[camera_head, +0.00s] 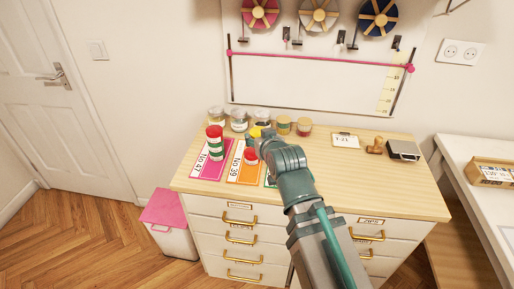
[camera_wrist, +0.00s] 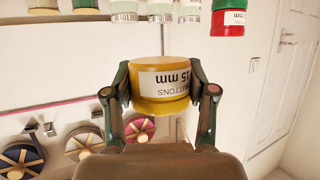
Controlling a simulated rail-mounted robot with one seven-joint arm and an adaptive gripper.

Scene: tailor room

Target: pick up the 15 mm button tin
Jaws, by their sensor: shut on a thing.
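The 15 mm button tin (camera_wrist: 165,78) is yellow, with a white label reading "BUTTONS 15 mm" upside down in the wrist view. My gripper (camera_wrist: 160,88) is shut on it, one finger on each side. In the head view a bit of yellow tin (camera_head: 257,131) shows at the far side of my gripper, behind the cards. My wrist and arm hide much of that area. Whether the tin touches the tabletop cannot be told.
Clear jars (camera_head: 239,121) and two tan-lidded tins (camera_head: 284,125) line the desk's back. The desk's right front (camera_head: 400,185) is clear.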

